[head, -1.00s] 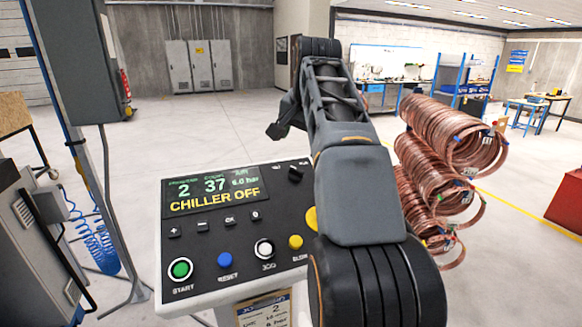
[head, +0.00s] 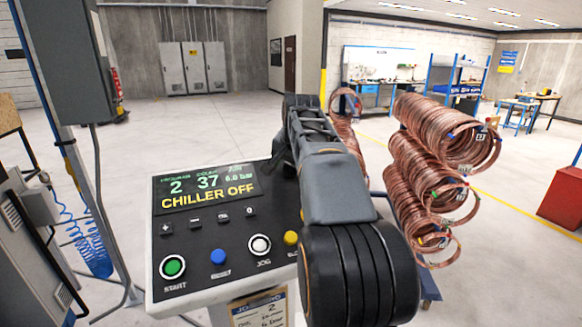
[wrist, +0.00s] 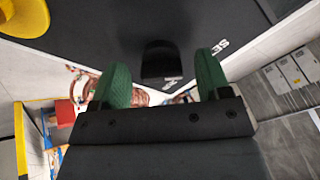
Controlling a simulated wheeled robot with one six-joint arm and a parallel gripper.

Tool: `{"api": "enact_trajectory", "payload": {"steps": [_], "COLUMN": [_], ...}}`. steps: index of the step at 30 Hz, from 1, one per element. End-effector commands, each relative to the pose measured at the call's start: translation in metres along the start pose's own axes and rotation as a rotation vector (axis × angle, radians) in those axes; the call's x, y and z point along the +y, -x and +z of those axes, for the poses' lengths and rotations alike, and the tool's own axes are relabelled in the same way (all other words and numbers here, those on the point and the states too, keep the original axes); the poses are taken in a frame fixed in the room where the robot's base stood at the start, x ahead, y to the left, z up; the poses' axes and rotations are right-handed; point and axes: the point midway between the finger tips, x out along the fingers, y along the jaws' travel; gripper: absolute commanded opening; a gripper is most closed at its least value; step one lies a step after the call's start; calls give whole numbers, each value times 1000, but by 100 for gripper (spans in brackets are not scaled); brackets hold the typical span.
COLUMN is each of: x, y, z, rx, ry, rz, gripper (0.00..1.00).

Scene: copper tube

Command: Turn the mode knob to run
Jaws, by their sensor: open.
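The mode knob is probably the black knob (wrist: 160,60) in the wrist view, on the dark panel face with partly hidden white lettering by it. My gripper (wrist: 161,66) is open, with one green finger on each side of the knob. Gaps show between knob and fingers; I cannot tell how deep the fingers reach. In the head view my arm hides the knob and the gripper's fingers. The control panel (head: 237,226) has a display (head: 205,188) reading "CHILLER OFF". The knob's pointer setting cannot be read.
The panel also carries a green start button (head: 172,266), a blue button (head: 218,257), a white jog button (head: 260,245) and a yellow button (head: 290,238). A yellow-ringed part (wrist: 25,15) lies left of the knob in the wrist view. Copper coils (head: 430,165) stand right of my arm.

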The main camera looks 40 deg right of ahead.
Motion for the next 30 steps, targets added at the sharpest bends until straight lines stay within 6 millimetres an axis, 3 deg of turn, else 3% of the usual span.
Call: {"api": "enact_trajectory", "payload": {"steps": [10,25,30], "x": [0,0,0], "y": [-2,-2,-2], "z": [0,0,0], "rx": [0,0,0], "ry": [1,0,-9], "rz": [0,0,1], "gripper": [69,21,21]}}
